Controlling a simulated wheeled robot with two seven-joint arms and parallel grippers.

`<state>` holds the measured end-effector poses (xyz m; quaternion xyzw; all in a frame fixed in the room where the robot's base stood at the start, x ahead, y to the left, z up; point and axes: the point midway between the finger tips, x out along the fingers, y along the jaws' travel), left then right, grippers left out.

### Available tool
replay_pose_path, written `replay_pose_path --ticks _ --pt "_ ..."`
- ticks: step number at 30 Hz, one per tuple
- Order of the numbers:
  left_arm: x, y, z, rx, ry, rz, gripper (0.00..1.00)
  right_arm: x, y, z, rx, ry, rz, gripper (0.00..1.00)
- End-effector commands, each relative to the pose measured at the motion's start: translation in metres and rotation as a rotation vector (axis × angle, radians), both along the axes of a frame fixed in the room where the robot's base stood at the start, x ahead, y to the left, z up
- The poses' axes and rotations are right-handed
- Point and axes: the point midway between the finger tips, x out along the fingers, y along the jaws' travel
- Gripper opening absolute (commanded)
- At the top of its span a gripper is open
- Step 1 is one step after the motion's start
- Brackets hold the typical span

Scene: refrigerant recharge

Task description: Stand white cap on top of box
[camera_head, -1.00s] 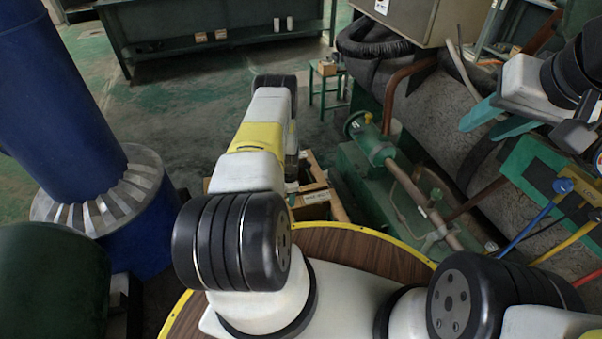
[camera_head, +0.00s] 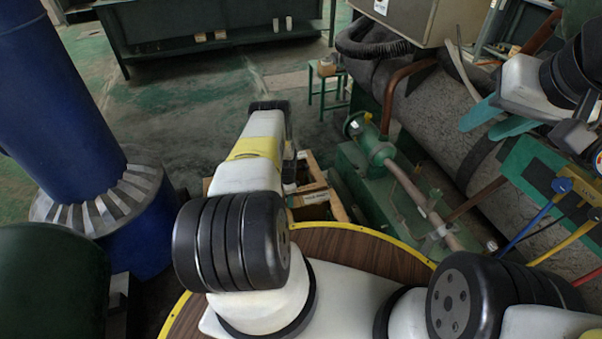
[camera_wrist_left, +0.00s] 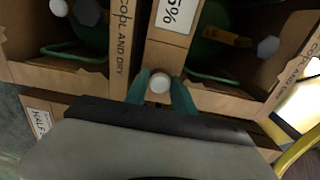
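The white cap (camera_wrist_left: 160,83) sits between the teal fingers of my left gripper (camera_wrist_left: 161,86) in the left wrist view, with a finger against each side. Below it is a cardboard box with a narrow top panel and a "5%" label (camera_wrist_left: 175,14). Whether the cap touches the cardboard I cannot tell. In the head view the cardboard boxes (camera_head: 316,198) show partly behind my left arm, which hides my left gripper and the cap. My right gripper (camera_head: 480,128) is at the upper right, fingers apart and empty, beside the large grey tank.
Open box compartments with green cylinders and grey valve tops lie on both sides in the left wrist view. A green pump (camera_head: 374,147) with pipes stands right of the boxes. A blue column (camera_head: 60,110) stands left. Coloured hoses (camera_head: 532,222) hang at the right.

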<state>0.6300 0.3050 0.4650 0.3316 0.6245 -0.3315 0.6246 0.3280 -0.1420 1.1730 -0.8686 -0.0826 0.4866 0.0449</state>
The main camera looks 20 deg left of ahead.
Motion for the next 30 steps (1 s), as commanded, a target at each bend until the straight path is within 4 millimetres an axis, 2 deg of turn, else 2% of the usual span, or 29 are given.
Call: replay_pose_path --ticks 1,3,14,20,24,30 --pt "0.0 0.0 0.0 0.0 0.0 0.0 0.41 0.0 0.0 0.0 0.0 0.0 0.0 0.36" --pt "0.0 0.0 0.0 0.0 0.0 0.0 0.49 0.0 0.0 0.0 0.0 0.0 0.0 0.36" --pt "0.0 0.0 0.004 -0.001 -0.001 0.0 0.49 0.0 0.0 0.0 0.0 0.0 0.0 0.36" --pt "0.002 -0.001 0.034 0.0 -0.002 -0.001 0.49 0.0 0.0 0.0 0.0 0.0 0.0 0.36" --pt "0.001 0.0 0.066 0.001 -0.002 -0.001 0.49 0.0 0.0 0.0 0.0 0.0 0.0 0.36" --pt "0.001 0.0 0.103 0.001 -0.001 -0.001 0.49 0.0 0.0 0.0 0.0 0.0 0.0 0.36"
